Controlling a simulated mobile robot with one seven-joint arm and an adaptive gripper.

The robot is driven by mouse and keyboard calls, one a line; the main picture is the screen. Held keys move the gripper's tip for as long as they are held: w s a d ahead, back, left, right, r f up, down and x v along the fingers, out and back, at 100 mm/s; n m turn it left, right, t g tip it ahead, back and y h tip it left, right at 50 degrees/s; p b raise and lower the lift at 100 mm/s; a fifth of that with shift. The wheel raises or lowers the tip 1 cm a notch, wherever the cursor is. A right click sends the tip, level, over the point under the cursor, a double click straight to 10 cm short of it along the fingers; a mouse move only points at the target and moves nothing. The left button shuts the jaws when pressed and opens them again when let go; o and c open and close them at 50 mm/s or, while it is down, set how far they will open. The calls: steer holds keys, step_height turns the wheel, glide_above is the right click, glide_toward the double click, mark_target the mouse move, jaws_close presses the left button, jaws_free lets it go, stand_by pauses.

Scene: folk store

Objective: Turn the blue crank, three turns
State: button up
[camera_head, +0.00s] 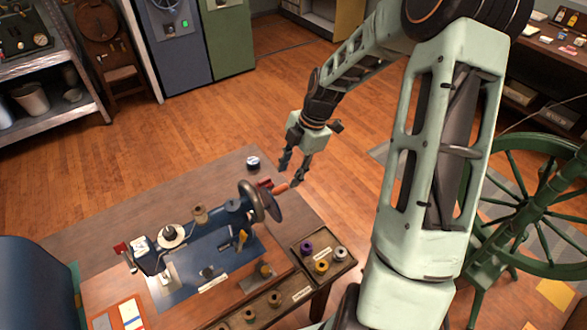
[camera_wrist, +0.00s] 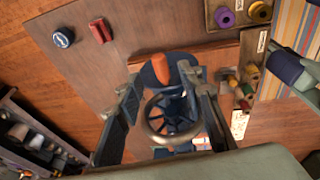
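A dark blue sewing machine (camera_head: 215,262) stands on a wooden table. At its end nearest my gripper is a spoked handwheel (camera_wrist: 172,115), with the blue crank (camera_head: 273,207) beside it. An orange grip (camera_head: 281,188) sticks out from the crank. In the wrist view the blue crank (camera_wrist: 149,76) lies behind the orange grip (camera_wrist: 160,67). My gripper (camera_head: 290,174) is open, pointing down close to the orange grip. In the wrist view the grip shows between the two spread fingers (camera_wrist: 163,82). I cannot tell whether a finger touches it.
A small round tin (camera_head: 253,162) and a red object (camera_wrist: 101,31) lie on the table near the crank. A tray of thread spools (camera_head: 323,278) sits at the table's right edge. A green spinning wheel (camera_head: 535,195) stands at the right. The floor behind the table is clear.

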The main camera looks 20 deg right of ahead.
mark_target(284, 185)
steer(key=b+x, duration=0.3)
steer(key=x, duration=0.2)
steer(key=shift+f, duration=0.35)
steer(key=shift+b, duration=0.3)
steer(key=c, duration=0.9)
